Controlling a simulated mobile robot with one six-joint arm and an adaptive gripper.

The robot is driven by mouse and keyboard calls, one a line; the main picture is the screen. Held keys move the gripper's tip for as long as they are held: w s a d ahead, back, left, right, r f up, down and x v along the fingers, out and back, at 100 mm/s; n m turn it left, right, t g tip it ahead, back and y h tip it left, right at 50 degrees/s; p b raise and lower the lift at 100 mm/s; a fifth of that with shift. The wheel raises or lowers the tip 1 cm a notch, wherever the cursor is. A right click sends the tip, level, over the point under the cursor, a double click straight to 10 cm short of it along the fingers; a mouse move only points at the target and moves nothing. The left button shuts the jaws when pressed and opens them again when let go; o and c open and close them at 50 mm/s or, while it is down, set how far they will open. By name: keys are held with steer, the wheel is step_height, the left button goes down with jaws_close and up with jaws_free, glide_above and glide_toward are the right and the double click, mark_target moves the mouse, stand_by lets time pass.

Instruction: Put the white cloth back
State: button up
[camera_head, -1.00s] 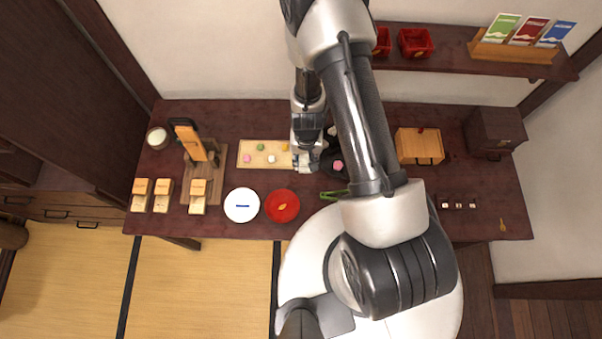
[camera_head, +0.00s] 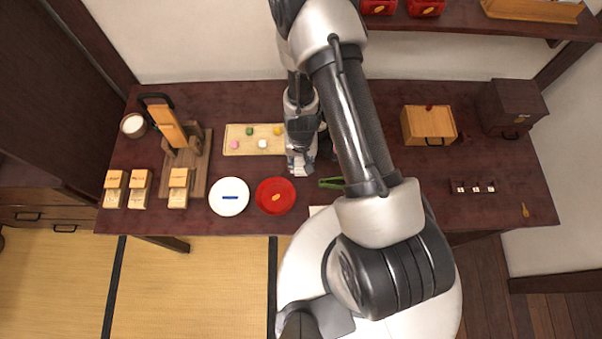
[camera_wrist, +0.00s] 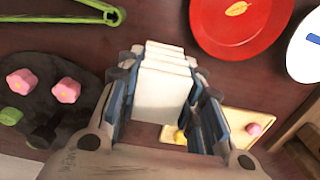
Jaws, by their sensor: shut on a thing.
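The white cloth (camera_wrist: 160,85) is a folded, layered white block. It sits between the two fingers of my gripper (camera_wrist: 165,98) in the wrist view, and the gripper is shut on it. In the head view my gripper (camera_head: 300,165) is over the dark table, just right of the wooden sweets board and above the red plate. My arm hides part of the table there. I cannot tell whether the cloth touches the table.
A red plate (camera_head: 276,196) and a white plate (camera_head: 229,197) stand at the front. Green tongs (camera_wrist: 85,12) and a dark plate with pink sweets (camera_wrist: 45,110) are close by. The wooden board (camera_head: 236,141) holds small sweets. A pale flat thing (camera_head: 318,210) shows at the front edge.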

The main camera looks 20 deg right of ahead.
mark_target(301, 169)
steer(key=shift+f+b, duration=2.1)
steer(key=shift+f, duration=0.35)
steer(key=shift+f, duration=0.2)
steer(key=o, duration=1)
steer(key=shift+o, duration=0.2)
steer(key=shift+r, duration=0.2)
